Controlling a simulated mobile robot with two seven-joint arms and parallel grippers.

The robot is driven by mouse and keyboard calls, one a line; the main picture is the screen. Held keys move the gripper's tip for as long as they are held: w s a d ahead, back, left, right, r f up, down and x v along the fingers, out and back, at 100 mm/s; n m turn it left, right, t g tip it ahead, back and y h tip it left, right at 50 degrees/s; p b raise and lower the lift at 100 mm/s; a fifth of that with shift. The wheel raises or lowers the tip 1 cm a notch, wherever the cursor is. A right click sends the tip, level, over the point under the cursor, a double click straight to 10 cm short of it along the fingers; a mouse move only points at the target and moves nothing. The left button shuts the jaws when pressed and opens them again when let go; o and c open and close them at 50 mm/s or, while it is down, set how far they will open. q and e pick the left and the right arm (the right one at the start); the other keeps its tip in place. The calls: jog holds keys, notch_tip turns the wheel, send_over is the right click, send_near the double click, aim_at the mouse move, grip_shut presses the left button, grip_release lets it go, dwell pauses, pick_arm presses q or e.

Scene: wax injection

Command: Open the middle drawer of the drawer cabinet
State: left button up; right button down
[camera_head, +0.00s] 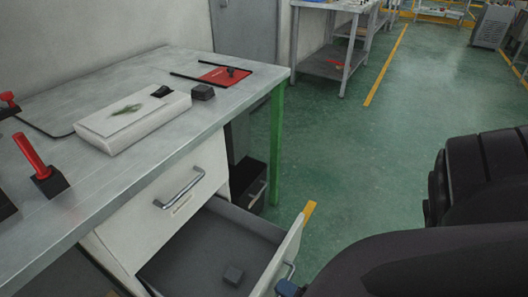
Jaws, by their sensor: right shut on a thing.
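The drawer cabinet (137,226) stands under the metal workbench. Its top drawer is closed, with a metal handle (180,188) on the front. The drawer below it, the middle drawer (197,243), is pulled well out, and its grey inside shows. My right gripper (287,286) is at the outer face of this drawer's front, shut on the drawer handle (287,273); the fingers are mostly hidden at the bottom edge. My left gripper is not in view.
On the workbench (232,110) are a white box (133,120), a small dark block (202,92), a red mat (225,75) and a red-handled tool (37,160). A green table leg (277,145) stands behind the open drawer. The green floor (370,160) to the right is clear.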

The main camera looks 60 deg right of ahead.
jog(key=shift+s+d, duration=0.15)
jog(key=shift+s, duration=2.1)
jog(key=c, duration=1.2)
grip_release()
jog(key=s, duration=0.3)
jog(key=s+f, duration=0.1)
jog(key=s, duration=0.3)
jog(key=s+f, duration=0.1)
jog(key=s, duration=0.2)
jog(key=shift+s+d, duration=0.2)
jog(key=shift+s, duration=0.1)
